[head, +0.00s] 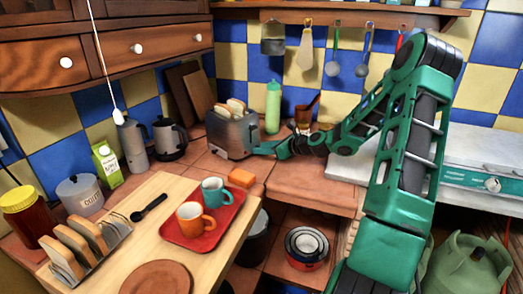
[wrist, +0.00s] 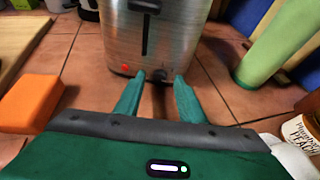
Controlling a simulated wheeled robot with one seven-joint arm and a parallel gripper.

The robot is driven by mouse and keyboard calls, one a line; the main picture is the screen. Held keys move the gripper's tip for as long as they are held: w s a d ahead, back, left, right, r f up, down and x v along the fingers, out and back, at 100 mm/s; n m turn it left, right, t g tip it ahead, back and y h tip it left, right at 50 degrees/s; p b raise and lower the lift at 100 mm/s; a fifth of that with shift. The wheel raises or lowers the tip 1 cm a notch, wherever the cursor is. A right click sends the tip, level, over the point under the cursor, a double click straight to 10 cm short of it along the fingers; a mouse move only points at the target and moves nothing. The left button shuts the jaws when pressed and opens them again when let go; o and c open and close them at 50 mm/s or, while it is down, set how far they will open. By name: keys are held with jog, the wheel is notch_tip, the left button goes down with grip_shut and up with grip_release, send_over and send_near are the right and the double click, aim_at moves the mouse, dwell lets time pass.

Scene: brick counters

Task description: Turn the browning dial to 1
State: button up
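The metal toaster (head: 230,136) stands on the tiled counter with bread slices in its top. In the wrist view its front face (wrist: 175,40) fills the upper middle, with a dark vertical lever slot (wrist: 145,35) and a small red spot (wrist: 125,68) low down. I cannot clearly make out the browning dial or its setting; the lower front between my fingertips is dark and small. My gripper (wrist: 158,78) is open, its two green fingers apart and pointing at the toaster's lower front. I cannot tell whether they touch it.
An orange block (wrist: 30,103) lies left of my gripper. A green bottle (wrist: 275,45) stands to the right of the toaster. A red tray (head: 203,232) with two mugs sits on the wooden board. Bare tiles lie around the toaster's front.

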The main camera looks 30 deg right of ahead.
jog(key=shift+c, duration=0.2)
grip_shut()
jog(key=n+h, duration=0.1)
jog(key=a+n+h, duration=0.1)
jog(key=n, duration=0.1)
jog(key=shift+s+n+t, duration=0.1)
jog(key=shift+n+t, duration=0.2)
jog(key=shift+t, duration=0.1)
jog(key=shift+a+f+n+t+h, duration=0.1)
jog(key=shift+n+t+h, duration=0.3)
jog(key=shift+n+h, duration=0.75)
jog(key=shift+n, duration=0.25)
